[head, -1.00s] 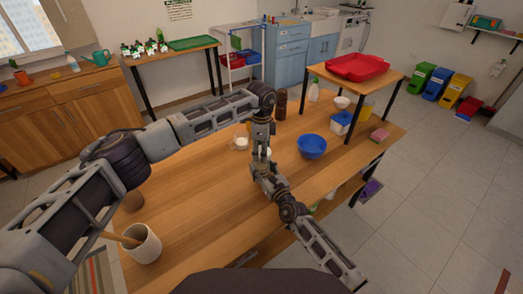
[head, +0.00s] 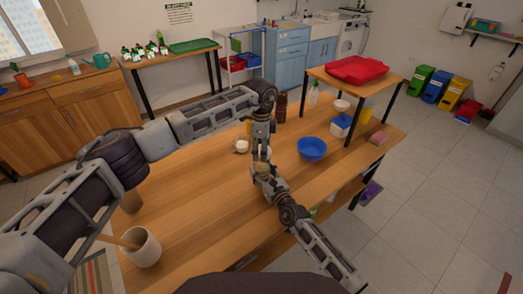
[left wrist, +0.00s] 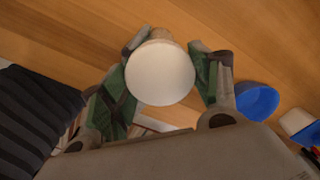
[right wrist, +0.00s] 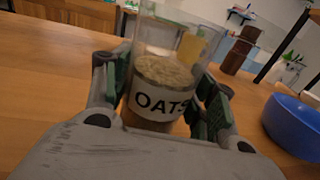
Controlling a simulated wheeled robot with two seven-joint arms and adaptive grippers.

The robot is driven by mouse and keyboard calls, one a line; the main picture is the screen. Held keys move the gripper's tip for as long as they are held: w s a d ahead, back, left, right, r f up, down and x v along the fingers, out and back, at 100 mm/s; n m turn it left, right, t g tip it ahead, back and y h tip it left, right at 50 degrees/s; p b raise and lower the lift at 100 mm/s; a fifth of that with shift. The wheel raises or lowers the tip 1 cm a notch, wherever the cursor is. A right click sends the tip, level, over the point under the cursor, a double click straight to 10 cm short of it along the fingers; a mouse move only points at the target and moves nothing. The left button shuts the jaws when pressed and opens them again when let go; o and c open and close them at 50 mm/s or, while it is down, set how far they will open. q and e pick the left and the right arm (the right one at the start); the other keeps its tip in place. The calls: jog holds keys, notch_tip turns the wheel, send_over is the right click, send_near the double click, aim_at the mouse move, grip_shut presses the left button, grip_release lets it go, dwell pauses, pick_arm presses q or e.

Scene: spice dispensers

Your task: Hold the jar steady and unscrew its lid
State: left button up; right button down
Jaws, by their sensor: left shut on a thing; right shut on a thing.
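The jar (right wrist: 155,95) is clear glass with oats inside and an OATS label. In the right wrist view it stands upright between the fingers of my right gripper (right wrist: 160,105), which is shut on it from the side. Its top is cut off there. The round white lid (left wrist: 160,73) shows from above in the left wrist view. My left gripper (left wrist: 165,75) is shut on it, one finger on each side. In the head view the two grippers meet above the table, and my arms hide most of the jar. I cannot tell whether the lid sits loose.
A blue bowl (head: 312,148) is right of the grippers, and a white mug (head: 240,146) is close on the left. A brown mill (head: 280,106) stands behind. A crock with a spoon (head: 143,248) is at front left. The wooden table (head: 200,205) is clear in front.

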pick_arm(q)
jog(key=shift+r, duration=0.15)
dwell(0.3)
jog(key=shift+r, duration=1.9)
pick_arm(e)
jog(key=shift+c, duration=2)
grip_release()
jog(key=shift+s+d, duration=0.1)
jog(key=shift+s, duration=0.05)
jog(key=shift+v, duration=5.8)
